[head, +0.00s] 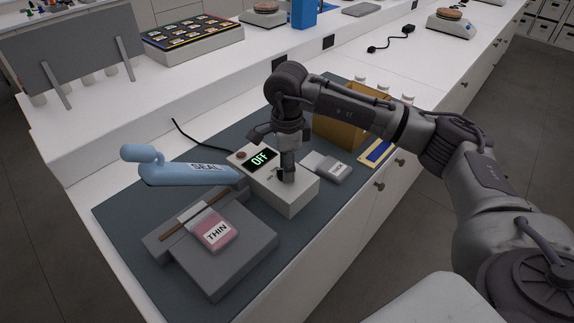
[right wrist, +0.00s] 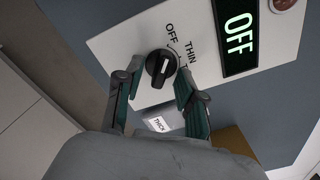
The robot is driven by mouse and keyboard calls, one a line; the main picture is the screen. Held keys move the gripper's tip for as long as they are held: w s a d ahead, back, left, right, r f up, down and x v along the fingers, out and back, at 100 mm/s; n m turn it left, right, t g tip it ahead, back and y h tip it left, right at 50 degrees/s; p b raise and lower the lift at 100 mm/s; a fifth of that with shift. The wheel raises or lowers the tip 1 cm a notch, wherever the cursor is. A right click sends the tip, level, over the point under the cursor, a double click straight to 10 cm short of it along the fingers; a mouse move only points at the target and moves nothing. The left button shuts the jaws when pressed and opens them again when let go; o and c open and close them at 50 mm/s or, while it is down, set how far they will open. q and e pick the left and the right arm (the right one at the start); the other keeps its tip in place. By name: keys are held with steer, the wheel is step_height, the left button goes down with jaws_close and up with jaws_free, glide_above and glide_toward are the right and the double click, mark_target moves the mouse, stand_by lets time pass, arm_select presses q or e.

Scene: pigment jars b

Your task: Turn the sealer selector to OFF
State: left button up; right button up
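The sealer's control box (head: 296,197) is white, with a lit display (head: 260,158) that reads OFF. In the right wrist view the selector (right wrist: 161,68) is a round black knob with a white mark, which points roughly toward the printed OFF label (right wrist: 172,33). My right gripper (head: 285,175) points down over the box. In the wrist view its fingers (right wrist: 160,75) are apart, one on each side of the knob; I cannot tell whether either touches it. In the head view the gripper hides most of the knob. My left gripper is out of view.
The sealer's blue SEAL lever (head: 190,172) is raised left of the box. A pink THIN pouch (head: 214,230) lies on the sealer's grey bed (head: 240,262). A grey labelled packet (head: 334,168) and an ochre bin (head: 345,128) stand right of the box.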

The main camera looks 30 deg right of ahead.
step_height(320, 180, up, 12)
stand_by(0.5)
steer(key=shift+f, duration=0.1)
stand_by(0.4)
